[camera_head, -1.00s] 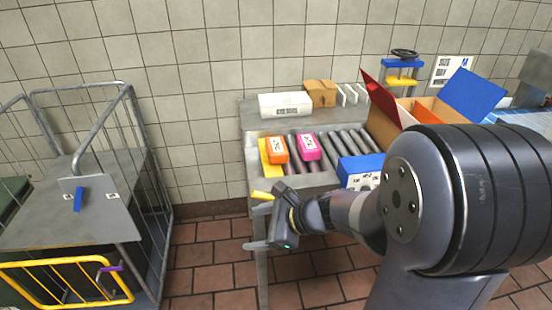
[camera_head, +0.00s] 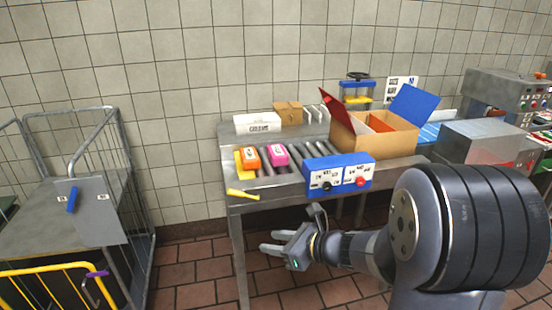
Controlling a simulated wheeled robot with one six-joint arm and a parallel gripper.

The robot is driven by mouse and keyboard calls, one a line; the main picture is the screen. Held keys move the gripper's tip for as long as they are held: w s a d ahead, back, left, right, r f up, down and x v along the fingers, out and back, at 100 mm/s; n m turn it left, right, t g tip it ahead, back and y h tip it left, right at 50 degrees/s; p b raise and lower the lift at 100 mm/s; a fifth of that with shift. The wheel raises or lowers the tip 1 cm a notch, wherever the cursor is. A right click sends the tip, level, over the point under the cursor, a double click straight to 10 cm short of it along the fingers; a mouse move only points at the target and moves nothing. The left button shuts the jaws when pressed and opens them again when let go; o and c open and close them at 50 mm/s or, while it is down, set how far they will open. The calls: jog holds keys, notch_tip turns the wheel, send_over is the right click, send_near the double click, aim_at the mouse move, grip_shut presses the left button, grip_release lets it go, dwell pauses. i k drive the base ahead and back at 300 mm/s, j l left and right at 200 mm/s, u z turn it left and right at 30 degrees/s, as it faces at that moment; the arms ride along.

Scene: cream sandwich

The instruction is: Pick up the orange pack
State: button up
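The orange pack (camera_head: 250,157) lies on the left end of the roller conveyor (camera_head: 312,150), on or against a yellow piece (camera_head: 239,163). A pink pack (camera_head: 278,155) lies just to its right, with a gap between them. My gripper (camera_head: 272,249) is in front of the table and below its top, to the lower right of the orange pack and well apart from it. Its two fingers point left and stand apart, with nothing between them.
A blue and white control box (camera_head: 338,174) sits on the table's front edge. An open cardboard box (camera_head: 385,140) with red and blue flaps stands to the right. A white box (camera_head: 257,123) is behind the packs. A wire cage trolley (camera_head: 122,190) stands at the left, with floor between.

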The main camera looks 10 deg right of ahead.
aim_at(250, 156)
jog(key=i+j+z, duration=0.1)
jog(key=z, duration=0.4)
jog(key=j+z, duration=0.25)
jog(key=z, duration=0.2)
jog(key=i+j+z, duration=0.1)
jog(key=z, duration=0.4)
jog(key=j, duration=1.25)
jog(key=i+j, duration=0.15)
jog(key=j, duration=1.1)
